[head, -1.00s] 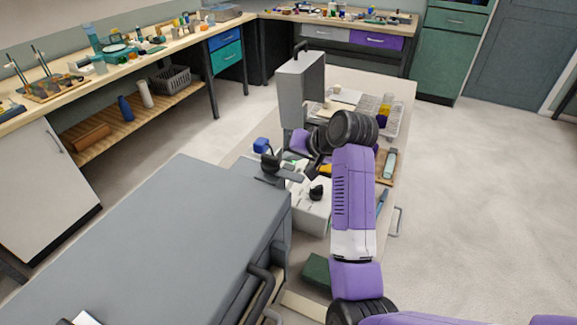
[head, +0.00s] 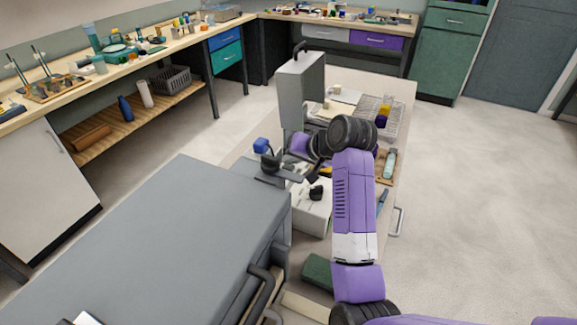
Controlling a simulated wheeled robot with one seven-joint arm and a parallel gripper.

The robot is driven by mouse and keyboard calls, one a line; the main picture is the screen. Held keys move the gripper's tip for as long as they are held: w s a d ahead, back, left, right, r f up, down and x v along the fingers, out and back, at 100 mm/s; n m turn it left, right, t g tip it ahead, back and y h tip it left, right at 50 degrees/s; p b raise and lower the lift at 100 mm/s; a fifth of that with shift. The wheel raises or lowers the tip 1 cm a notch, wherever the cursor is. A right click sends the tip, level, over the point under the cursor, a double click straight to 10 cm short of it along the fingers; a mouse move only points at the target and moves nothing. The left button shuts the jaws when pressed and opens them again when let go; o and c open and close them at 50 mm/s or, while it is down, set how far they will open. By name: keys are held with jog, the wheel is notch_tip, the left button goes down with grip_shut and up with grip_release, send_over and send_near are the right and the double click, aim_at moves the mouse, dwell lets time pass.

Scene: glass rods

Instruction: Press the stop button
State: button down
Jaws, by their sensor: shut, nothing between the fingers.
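I cannot pick out a stop button for certain. A white box-shaped device (head: 312,218) with a black knob (head: 316,192) on top stands on the bench, in front of my wrist. My gripper (head: 312,175) is small and dark in the head view, shut and empty. It hangs below my purple wrist, above or just behind the white device. Whether it touches anything cannot be told. My arm hides part of the bench behind it.
A large grey cabinet (head: 150,235) fills the lower left. A dark stand with a blue top (head: 261,145) is left of the gripper. A tall grey case (head: 301,90) stands behind. A wire rack (head: 388,112) and a blue-green tool (head: 390,163) lie right. The right floor is clear.

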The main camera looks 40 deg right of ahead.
aim_at(291, 168)
jog(key=shift+f, duration=0.5)
dwell(0.9)
jog(key=shift+r, duration=0.1)
jog(key=shift+r+p, duration=0.85)
jog(key=shift+p, duration=0.15)
notch_tip(291, 168, up, 5)
jog(key=p, duration=0.5)
dwell(0.7)
